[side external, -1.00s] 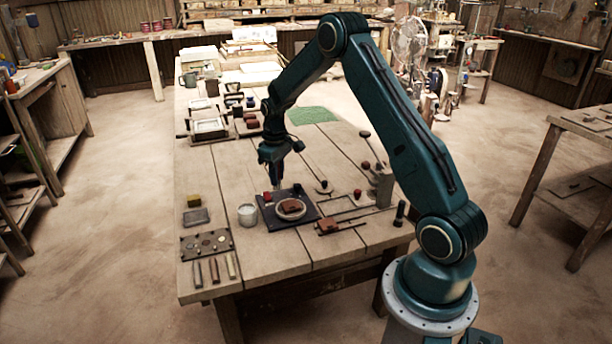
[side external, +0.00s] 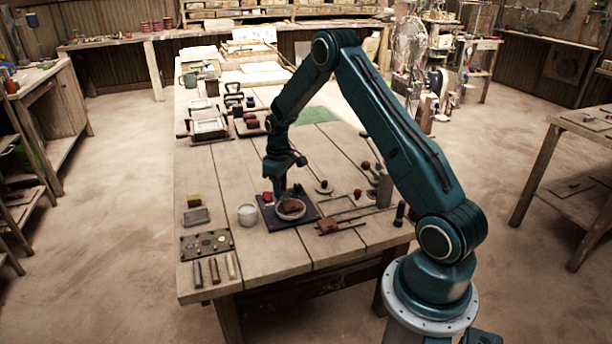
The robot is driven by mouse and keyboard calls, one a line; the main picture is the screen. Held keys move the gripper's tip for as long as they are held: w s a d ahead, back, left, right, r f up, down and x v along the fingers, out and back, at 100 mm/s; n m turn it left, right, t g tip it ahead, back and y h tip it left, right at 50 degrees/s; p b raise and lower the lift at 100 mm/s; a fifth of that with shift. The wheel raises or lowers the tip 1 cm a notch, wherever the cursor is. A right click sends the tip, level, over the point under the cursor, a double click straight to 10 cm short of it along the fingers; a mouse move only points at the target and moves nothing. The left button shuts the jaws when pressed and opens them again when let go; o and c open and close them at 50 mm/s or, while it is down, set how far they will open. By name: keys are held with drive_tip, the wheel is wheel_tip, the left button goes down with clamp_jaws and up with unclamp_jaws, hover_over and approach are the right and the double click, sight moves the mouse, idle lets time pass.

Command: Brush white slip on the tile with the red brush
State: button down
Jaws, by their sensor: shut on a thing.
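A reddish-brown tile (side external: 291,206) lies in a pale round dish or ring on a dark square board (side external: 272,219). A white cup (side external: 247,214), possibly holding the slip, stands just left of the board. My gripper (side external: 283,186) points down over the back of the board, close behind the tile. It is shut on a slim tool that is mostly hidden and too small for me to tell its colour. I cannot tell whether its tip touches anything. I cannot make out any white slip on the tile.
A small red item (side external: 267,196) is at the board's left back. A metal frame with a brown block (side external: 327,225) lies to the right. A dark palette (side external: 207,244) and several sticks (side external: 214,270) lie front left. A yellow block (side external: 194,201) sits behind them.

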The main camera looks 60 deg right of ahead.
sight(283, 193)
drive_tip(key=shift+f, duration=0.85)
drive_tip(key=shift+s+d+f, duration=0.3)
drive_tip(key=shift+d+f, duration=0.05)
drive_tip(key=shift+f, duration=0.3)
drive_tip(key=shift+s+d, duration=1.85)
drive_tip(key=shift+s, duration=0.05)
drive_tip(key=shift+w+a, duration=2.2)
drive_tip(key=shift+d, duration=0.6)
drive_tip(key=shift+s+d, duration=1.85)
drive_tip(key=shift+s, duration=0.05)
drive_tip(key=shift+w+a, duration=2.2)
drive_tip(key=shift+r, duration=4.1)
